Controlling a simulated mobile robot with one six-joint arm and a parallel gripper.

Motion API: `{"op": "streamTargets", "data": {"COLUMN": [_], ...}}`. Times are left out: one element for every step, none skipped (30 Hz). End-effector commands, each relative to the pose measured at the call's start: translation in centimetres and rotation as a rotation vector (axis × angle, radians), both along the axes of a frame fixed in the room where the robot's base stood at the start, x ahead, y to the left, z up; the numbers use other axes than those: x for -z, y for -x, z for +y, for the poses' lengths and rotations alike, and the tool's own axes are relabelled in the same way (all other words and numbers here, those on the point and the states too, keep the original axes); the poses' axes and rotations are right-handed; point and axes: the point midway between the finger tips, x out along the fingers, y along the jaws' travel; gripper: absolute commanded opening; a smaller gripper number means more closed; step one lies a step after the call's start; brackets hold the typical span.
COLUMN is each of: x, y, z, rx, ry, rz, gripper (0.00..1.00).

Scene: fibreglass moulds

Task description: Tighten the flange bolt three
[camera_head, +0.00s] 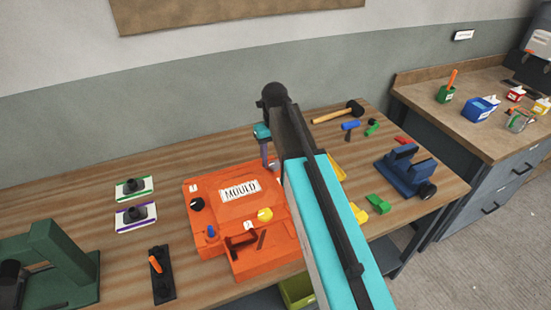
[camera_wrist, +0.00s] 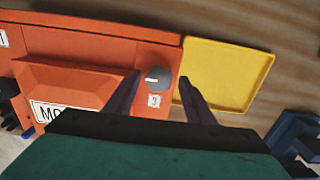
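The orange mould (camera_head: 215,190) lies on the wooden bench with a white MOULD plate on top; it fills the left of the wrist view (camera_wrist: 90,40). Flange bolt three is a round grey head (camera_wrist: 159,78) with a white mark, at the mould's edge above a small tag that seems to read 3. My gripper (camera_wrist: 160,76) is open, one finger on each side of this bolt head, with small gaps visible. In the head view my gripper (camera_head: 266,160) points down at the mould's far side, and the arm hides bolt three.
A yellow tray (camera_wrist: 225,75) lies right beside the mould. A black knob (camera_head: 197,204) and a yellow knob (camera_head: 265,214) stand on the mould. A blue vice (camera_head: 405,172), a hammer (camera_head: 338,112) and a green machine (camera_head: 55,262) are on the bench.

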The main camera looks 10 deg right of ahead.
Motion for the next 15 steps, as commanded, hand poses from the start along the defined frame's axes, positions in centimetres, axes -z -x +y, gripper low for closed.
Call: {"op": "streamTargets", "data": {"x": [0.05, 0.07, 0.09, 0.1, 0.12, 0.14, 0.15, 0.17, 0.19, 0.2, 0.2, 0.22, 0.22, 0.21, 0.17], "y": [0.06, 0.09, 0.11, 0.13, 0.16, 0.18, 0.2, 0.22, 0.25, 0.26, 0.27, 0.29, 0.3, 0.32, 0.33], "z": [0.11, 0.11, 0.13, 0.14, 0.15, 0.17, 0.18, 0.19, 0.2, 0.21, 0.22, 0.22, 0.23, 0.24, 0.24], "rx": [-0.001, -0.001, -0.001, -0.002, -0.002, -0.002, -0.002, -0.002, -0.003, -0.003, -0.003, -0.003, -0.003, -0.003, -0.003], "ry": [-0.002, -0.003, -0.003, -0.004, -0.004, -0.004, -0.005, -0.005, -0.004, -0.004, -0.005, -0.005, -0.005, -0.005, -0.006], "rz": [0.003, 0.003, 0.004, 0.004, 0.005, 0.006, 0.006, 0.007, 0.008, 0.008, 0.008, 0.009, 0.009, 0.01, 0.011], "gripper": [0.54, 0.54, 0.54, 0.54, 0.54, 0.54, 0.54, 0.54, 0.54, 0.54, 0.54, 0.54, 0.54, 0.54, 0.54]}}
